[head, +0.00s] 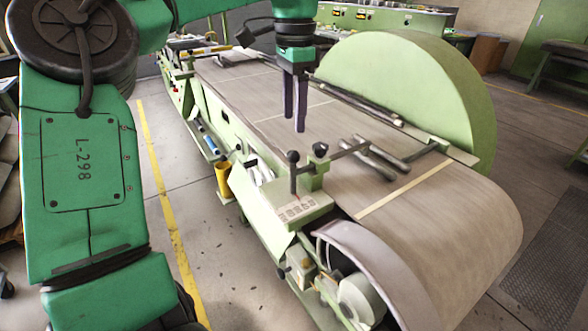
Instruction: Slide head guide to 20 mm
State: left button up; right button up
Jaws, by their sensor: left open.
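The head guide, as far as I can tell, is the dark metal bar assembly (375,158) lying across the near end of the belt. A green block with an upright black-knobbed lever (293,158) stands at the belt's left edge, with a second dark knob beside it. A pale scale plate (297,209) with a red mark lies below the lever; its numbers are too small to read. My left gripper (294,124) points down above the belt, behind the lever in the picture. It is open with its fingers close together, holds nothing and appears apart from the lever. My right gripper is out of view.
The wide grey-brown belt (440,210) runs from back left to front right. A large green semicircular guard (410,95) rises behind it. A yellow cup (223,178) sits at the machine's left side.

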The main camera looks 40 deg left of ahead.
aim_at(293, 166)
pick_arm(q)
jog(key=f, duration=1.3)
jog(key=shift+a+f, duration=0.25)
grip_shut()
jog(key=shift+w, duration=0.1)
dwell(0.4)
